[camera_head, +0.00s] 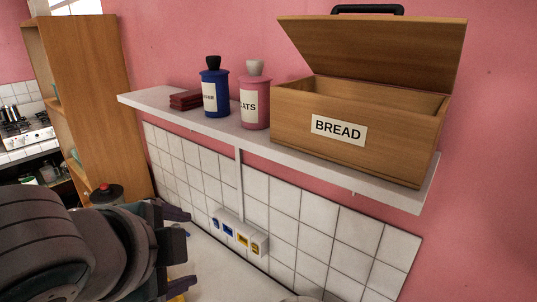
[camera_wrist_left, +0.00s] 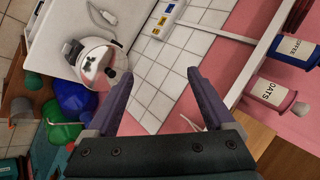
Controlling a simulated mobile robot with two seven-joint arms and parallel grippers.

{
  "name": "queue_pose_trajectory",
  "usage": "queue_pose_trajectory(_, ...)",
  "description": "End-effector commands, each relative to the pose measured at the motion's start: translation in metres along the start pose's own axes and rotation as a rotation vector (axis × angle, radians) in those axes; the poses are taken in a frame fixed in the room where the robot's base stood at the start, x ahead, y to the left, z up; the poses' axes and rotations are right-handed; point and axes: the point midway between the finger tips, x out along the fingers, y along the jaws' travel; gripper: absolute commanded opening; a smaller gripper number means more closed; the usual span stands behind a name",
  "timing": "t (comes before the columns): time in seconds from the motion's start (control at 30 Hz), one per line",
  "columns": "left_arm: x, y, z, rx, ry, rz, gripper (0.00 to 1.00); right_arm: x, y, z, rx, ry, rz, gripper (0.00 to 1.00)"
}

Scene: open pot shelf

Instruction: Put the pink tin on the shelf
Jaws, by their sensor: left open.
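The pink tin (camera_head: 255,99) has a grey knob lid and a white label ending in "ATS". It stands upright on the pale wall shelf (camera_head: 222,128), between a blue tin (camera_head: 215,90) and a bread box (camera_head: 352,122). In the left wrist view the pink tin (camera_wrist_left: 277,92) reads "OATS" and lies at the right edge, near the blue tin (camera_wrist_left: 295,50). My left gripper (camera_head: 180,248) is low and left of the shelf, apart from the tin. Its open fingers also show in the left wrist view (camera_wrist_left: 161,80), with nothing between them. My right gripper is not in view.
The bread box has its lid raised and takes up the shelf's right end. Dark red items (camera_head: 186,100) lie left of the blue tin. A socket strip (camera_head: 240,233) is on the tiled wall below. A kettle-like pot (camera_wrist_left: 98,62) stands on the counter.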

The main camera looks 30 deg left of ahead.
Motion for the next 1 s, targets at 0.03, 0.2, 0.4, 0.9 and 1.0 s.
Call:
queue_pose_trajectory(0.03, -0.017, 0.031, 0.004, -0.189, -0.013, 0.128, 0.87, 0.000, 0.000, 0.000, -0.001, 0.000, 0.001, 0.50)
queue_pose_trajectory(0.2, -0.068, 0.096, 0.006, -0.613, -0.115, 0.433, 0.87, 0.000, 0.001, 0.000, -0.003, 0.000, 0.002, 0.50)
queue_pose_trajectory(0.4, -0.086, 0.113, 0.006, -0.728, -0.165, 0.519, 0.87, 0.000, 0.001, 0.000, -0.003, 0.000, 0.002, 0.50)
queue_pose_trajectory(0.9, -0.084, 0.112, 0.006, -0.723, -0.163, 0.515, 0.87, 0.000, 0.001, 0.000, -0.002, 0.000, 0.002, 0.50)
queue_pose_trajectory(1.0, -0.084, 0.112, 0.006, -0.723, -0.163, 0.515, 0.87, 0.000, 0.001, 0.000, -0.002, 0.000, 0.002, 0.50)
